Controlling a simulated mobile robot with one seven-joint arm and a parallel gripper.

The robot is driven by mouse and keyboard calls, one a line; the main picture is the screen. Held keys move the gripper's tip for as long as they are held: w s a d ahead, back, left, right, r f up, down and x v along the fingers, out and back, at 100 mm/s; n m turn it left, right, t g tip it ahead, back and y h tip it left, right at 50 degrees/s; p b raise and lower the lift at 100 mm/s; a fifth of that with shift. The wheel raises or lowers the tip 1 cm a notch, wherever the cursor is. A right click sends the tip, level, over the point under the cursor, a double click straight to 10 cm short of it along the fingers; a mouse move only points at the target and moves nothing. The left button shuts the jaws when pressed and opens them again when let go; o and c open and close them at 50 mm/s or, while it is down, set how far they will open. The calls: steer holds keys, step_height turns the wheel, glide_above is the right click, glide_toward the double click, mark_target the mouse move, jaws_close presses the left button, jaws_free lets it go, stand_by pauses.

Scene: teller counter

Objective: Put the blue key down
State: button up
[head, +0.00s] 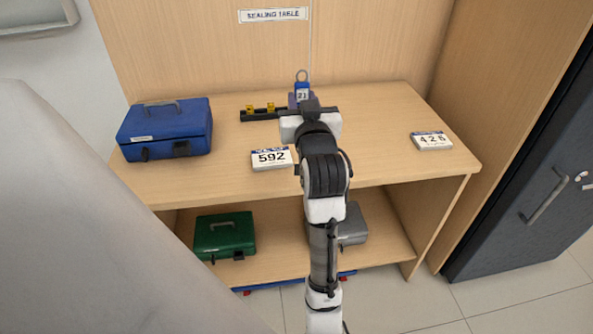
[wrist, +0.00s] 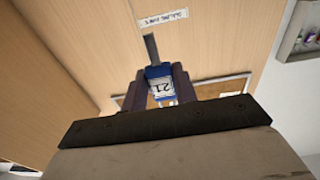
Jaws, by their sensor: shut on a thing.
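The blue key (head: 303,88) has a blue head with a white label reading 21. My gripper (head: 301,102) is shut on it at the back middle of the table. In the wrist view the blue key (wrist: 158,76) sits between the two dark fingers of my gripper (wrist: 160,88), with a grey shaft pointing up and away. In the head view a ring shows above the label. My arm hides what is directly below the key, so I cannot tell how far it is from the tabletop.
On the table (head: 375,115) are a blue cash box (head: 166,130), a dark rack (head: 262,114) with yellow tags, a 592 block (head: 271,159) and a 426 block (head: 431,141). A green box (head: 225,236) and a grey box (head: 353,224) are on the lower shelf. The table's right middle is clear.

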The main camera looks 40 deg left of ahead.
steer(key=f, duration=1.9)
steer(key=shift+s+a+f, duration=0.15)
steer(key=shift+s+f, duration=0.05)
steer(key=shift+s, duration=0.15)
steer(key=shift+f, duration=0.1)
steer(key=shift+f, duration=0.15)
steer(key=o, duration=0.8)
steer(key=shift+r, duration=0.2)
